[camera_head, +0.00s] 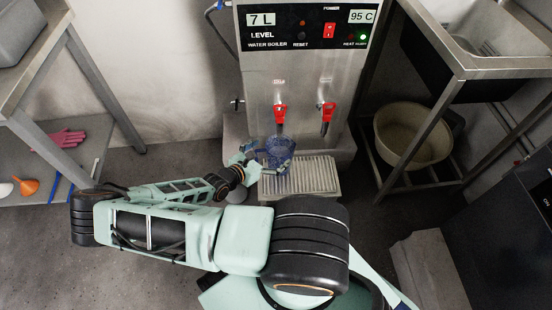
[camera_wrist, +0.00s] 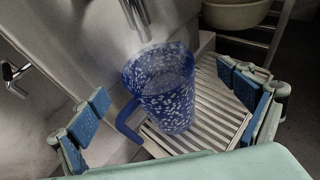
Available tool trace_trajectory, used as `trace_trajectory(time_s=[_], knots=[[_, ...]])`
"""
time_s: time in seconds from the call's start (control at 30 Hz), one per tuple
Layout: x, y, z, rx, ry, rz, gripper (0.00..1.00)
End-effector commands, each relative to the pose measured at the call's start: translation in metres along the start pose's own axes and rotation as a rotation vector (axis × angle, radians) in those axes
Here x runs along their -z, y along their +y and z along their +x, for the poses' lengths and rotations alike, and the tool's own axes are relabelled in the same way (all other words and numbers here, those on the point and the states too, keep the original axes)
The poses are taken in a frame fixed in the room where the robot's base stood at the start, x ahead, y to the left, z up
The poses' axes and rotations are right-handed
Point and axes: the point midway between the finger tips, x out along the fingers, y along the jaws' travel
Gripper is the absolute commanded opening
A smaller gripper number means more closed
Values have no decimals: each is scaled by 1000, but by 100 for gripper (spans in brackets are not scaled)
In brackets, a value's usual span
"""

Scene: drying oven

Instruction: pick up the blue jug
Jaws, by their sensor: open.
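The blue jug (camera_head: 279,150), with white speckles, stands upright on the slatted metal drip tray (camera_head: 316,175) below the boiler's left tap. In the wrist view the jug (camera_wrist: 168,95) is in the middle, its open top facing the camera and its handle pointing to the lower left. My gripper (camera_head: 263,160) is open beside the jug, its blue-padded fingers spread to either side of it in the wrist view. I see gaps between the pads and the jug there. In the head view the fingers hide part of the jug.
The water boiler (camera_head: 300,75) stands behind, with two red-handled taps (camera_head: 280,113) close above the jug. A beige basin (camera_head: 412,136) sits on the shelf under the sink at right. A metal table with pink gloves (camera_head: 58,140) on its lower shelf is at left.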

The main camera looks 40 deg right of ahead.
Motion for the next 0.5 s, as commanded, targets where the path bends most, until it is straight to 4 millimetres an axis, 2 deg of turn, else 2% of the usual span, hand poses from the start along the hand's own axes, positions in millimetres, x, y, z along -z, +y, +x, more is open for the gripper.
trace_trajectory(time_s=[0.17, 0.33, 0.5], knots=[[4, 1, 12, 1, -1, 0, 95], [14, 4, 36, 1, -1, 0, 95], [10, 4, 54, 0, -1, 0, 95]])
